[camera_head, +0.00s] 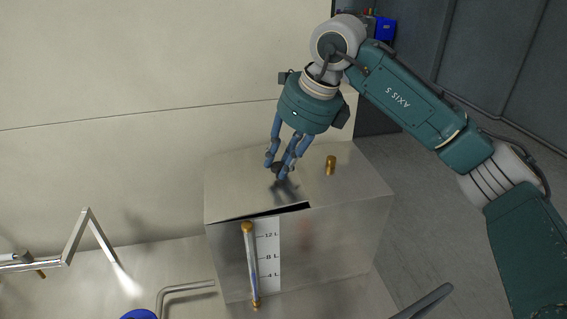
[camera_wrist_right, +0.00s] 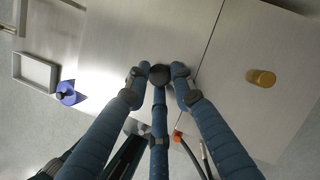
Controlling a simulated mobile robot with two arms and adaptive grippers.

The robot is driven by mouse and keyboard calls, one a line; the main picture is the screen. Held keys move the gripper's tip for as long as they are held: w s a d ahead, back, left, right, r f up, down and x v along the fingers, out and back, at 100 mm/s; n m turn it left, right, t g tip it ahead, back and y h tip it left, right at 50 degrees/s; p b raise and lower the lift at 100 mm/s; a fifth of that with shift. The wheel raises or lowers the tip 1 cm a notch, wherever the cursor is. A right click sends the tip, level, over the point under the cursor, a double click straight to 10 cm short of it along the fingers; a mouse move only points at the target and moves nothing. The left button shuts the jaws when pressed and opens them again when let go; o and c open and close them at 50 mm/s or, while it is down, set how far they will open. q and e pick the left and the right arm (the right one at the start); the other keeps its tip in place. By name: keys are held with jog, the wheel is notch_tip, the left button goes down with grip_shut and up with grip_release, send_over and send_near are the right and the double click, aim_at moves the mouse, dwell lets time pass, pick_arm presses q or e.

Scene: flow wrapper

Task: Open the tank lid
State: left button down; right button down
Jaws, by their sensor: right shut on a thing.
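The tank (camera_head: 335,240) is a metal box in the lower middle of the head view, with a level gauge on its front. The lid (camera_head: 238,182) forms the left part of its top. A dark wedge-shaped gap shows under the lid's front edge, so it looks slightly raised. My right gripper (camera_head: 281,172) reaches down from above and is shut on the dark round lid knob (camera_wrist_right: 159,74). In the wrist view the fingers close around this knob, and the lid (camera_wrist_right: 130,45) lies left of a thin seam. My left gripper is not in view.
A brass fitting (camera_head: 331,165) stands on the tank top right of the lid. The gauge tube (camera_head: 251,265) runs down the tank's front. A bent metal pipe (camera_head: 185,288) and a blue part (camera_head: 138,315) are at lower left. A pale wall (camera_head: 130,80) stands behind.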

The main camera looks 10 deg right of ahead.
jog(key=a+r+h+p, duration=0.4)
jog(key=a+r+p, duration=0.6)
jog(key=a, duration=0.5)
jog(key=shift+s+a+r+n+h, duration=0.3)
jog(key=shift+s, duration=0.05)
jog(key=c, duration=1.5)
grip_release()
jog(key=v, duration=0.8)
jog(key=w+v, duration=0.1)
jog(key=v, duration=0.3)
jog(key=shift+r, duration=0.1)
